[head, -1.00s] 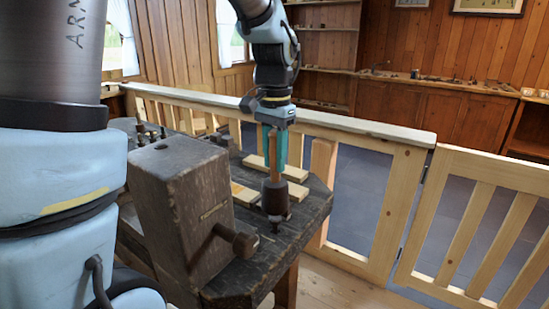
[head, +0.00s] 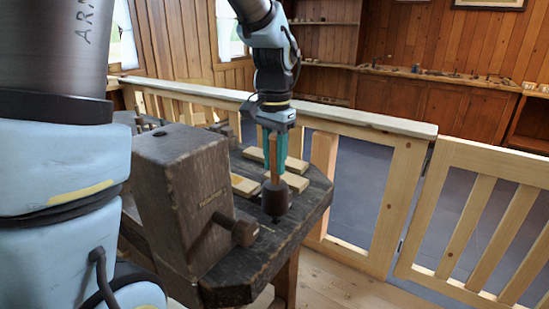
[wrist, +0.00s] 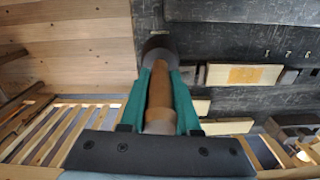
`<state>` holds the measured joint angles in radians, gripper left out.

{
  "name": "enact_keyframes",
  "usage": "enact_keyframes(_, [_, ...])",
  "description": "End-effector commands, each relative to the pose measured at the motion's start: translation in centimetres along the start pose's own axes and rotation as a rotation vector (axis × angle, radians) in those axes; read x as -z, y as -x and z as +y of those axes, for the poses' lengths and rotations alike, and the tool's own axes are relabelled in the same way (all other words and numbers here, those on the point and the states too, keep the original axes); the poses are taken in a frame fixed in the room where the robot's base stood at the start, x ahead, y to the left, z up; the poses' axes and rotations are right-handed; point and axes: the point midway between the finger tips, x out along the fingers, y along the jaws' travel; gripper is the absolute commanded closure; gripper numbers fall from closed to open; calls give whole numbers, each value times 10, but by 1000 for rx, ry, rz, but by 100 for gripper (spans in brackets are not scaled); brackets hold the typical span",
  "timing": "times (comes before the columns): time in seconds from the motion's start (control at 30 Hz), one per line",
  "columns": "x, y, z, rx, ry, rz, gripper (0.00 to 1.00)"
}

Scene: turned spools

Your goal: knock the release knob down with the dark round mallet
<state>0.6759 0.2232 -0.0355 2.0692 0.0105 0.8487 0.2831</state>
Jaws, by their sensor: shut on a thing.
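The dark round mallet (head: 276,199) hangs head down from my gripper (head: 275,162), over the bench near its right end. My gripper is shut on its lighter wooden handle; the wrist view also shows the handle (wrist: 160,92) between the teal fingers and the dark head beyond them. A dark round knob (head: 245,233) on a short rod sticks out of the big wooden block, left of and nearer than the mallet head. A small dark piece shows just under the head; I cannot tell whether they touch.
The big dark block (head: 180,190) stands on the worn dark bench (head: 255,270). Pale wooden pieces (head: 244,186) lie behind the mallet. A pale wooden railing (head: 375,120) runs behind the bench and continues to the right. Floor is open at the front right.

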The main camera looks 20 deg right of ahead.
Motion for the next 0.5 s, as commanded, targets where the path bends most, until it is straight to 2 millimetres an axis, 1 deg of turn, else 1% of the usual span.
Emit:
enact_keyframes(0.3, [0,3,0,0,0,1,100])
enact_keyframes(0.37, [0,7,0,0,0,1,100])
enact_keyframes(0.5, [0,23,0,0,0,1,100])
